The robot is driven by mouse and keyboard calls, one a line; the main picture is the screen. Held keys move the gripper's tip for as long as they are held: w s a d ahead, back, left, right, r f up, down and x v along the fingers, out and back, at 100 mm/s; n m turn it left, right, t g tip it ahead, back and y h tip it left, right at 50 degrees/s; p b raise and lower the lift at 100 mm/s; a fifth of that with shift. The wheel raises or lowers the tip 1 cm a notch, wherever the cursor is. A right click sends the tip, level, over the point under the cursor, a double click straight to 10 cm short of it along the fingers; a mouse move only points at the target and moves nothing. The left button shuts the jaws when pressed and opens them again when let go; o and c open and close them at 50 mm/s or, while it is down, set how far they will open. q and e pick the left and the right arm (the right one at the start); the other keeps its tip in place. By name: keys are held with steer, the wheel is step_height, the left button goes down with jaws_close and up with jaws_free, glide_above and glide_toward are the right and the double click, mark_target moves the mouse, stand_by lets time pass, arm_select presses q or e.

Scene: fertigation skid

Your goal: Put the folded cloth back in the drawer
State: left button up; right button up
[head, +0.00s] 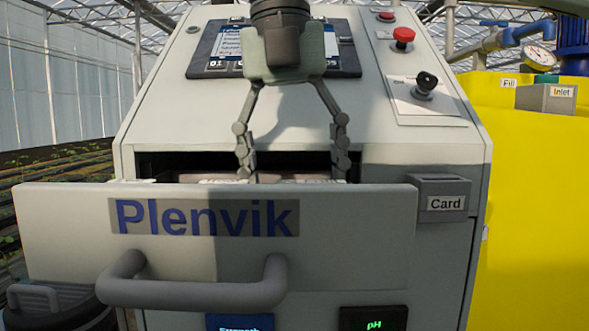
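The drawer (60,225) with the "Plenvik" label and a grey bar handle (190,293) is pulled out from the cabinet. Its front panel hides most of its inside. My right gripper (293,172) points down over the drawer, fingers spread wide, with the fingertips just behind the top edge of the front panel. A narrow strip of brownish surface (290,179) with pale patches shows between and beside the fingertips. I cannot tell whether it is the folded cloth or whether the fingers touch it. The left gripper is out of view.
A sloped panel with a screen (225,45), a red button (403,36) and a black knob (425,83) rises behind the drawer. A "Card" box (443,198) sits right of the drawer front. A yellow tank (530,210) stands at the right.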

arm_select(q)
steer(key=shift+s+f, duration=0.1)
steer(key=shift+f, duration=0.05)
arm_select(e)
steer(key=shift+r, duration=0.2)
steer(key=shift+r+p, duration=0.3)
steer(key=shift+p, duration=0.05)
steer(key=r, duration=0.3)
steer(key=r+p, duration=0.1)
steer(key=r, duration=0.1)
steer(key=shift+a+r, duration=0.1)
steer(key=shift+a, duration=0.15)
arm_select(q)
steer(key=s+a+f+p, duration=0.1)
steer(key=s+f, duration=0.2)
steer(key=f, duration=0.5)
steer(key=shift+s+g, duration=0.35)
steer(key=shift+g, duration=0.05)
arm_select(e)
step_height(320, 180, up, 7)
steer(key=shift+a, duration=0.3)
